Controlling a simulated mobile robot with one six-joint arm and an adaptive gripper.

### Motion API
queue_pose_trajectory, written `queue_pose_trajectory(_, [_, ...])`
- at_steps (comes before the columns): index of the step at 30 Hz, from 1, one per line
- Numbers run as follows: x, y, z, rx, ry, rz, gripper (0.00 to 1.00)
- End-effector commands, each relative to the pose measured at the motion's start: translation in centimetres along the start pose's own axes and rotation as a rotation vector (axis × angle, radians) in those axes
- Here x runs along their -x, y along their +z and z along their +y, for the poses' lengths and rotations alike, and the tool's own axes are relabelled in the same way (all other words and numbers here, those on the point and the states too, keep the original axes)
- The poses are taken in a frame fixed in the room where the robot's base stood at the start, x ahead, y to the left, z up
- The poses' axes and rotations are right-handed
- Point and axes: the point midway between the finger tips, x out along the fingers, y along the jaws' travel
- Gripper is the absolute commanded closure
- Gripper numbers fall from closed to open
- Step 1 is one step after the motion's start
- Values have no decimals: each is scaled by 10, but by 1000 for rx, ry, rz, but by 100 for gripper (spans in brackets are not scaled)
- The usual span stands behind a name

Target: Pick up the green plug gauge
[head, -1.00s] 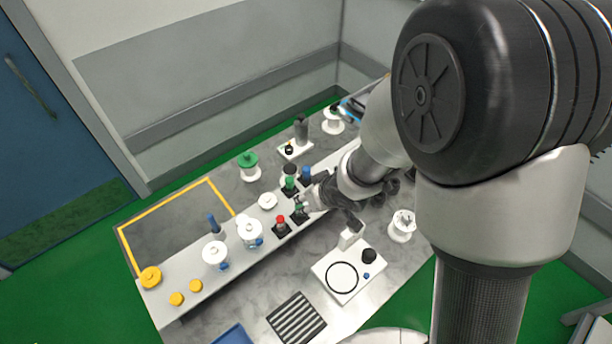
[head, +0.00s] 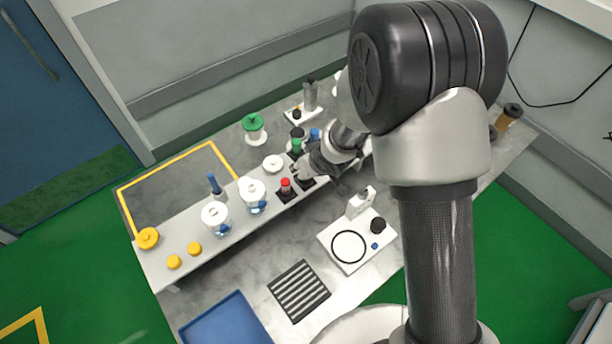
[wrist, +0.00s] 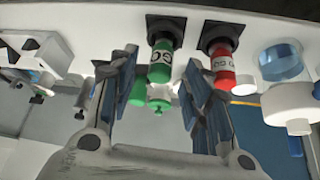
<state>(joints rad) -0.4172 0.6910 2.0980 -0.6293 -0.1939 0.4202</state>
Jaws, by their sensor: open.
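In the wrist view a green plug gauge (wrist: 161,62) with white lettering sits in a dark square holder. My open gripper (wrist: 157,80) has a finger on each side of it, with no clear contact. A red gauge (wrist: 222,66) stands in a similar holder to its right, close to my right finger. In the head view my gripper (head: 308,170) is down at the rack beside the red gauge (head: 286,185) and hides most of the gauge there. Another green gauge (head: 297,147) stands just behind my gripper.
White jars (head: 253,196) and yellow knobs (head: 148,238) stand along the raised shelf to the left. A green-topped spool (head: 253,124) is behind. A white instrument (head: 341,255), a striped block (head: 299,290) and a blue tray (head: 225,322) lie in front.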

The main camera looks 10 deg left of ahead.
Motion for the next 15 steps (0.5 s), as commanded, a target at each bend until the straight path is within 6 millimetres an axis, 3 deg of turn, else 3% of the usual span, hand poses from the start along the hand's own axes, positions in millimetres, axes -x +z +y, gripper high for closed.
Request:
queue_pose_trajectory(1, [-12,3,-1,0,-1,-2,55])
queue_pose_trajectory(4, [-23,2,0,-1,0,-2,55])
queue_pose_trajectory(11, [-23,0,0,-1,0,0,55])
queue_pose_trajectory(15, [-23,0,0,-1,0,0,65])
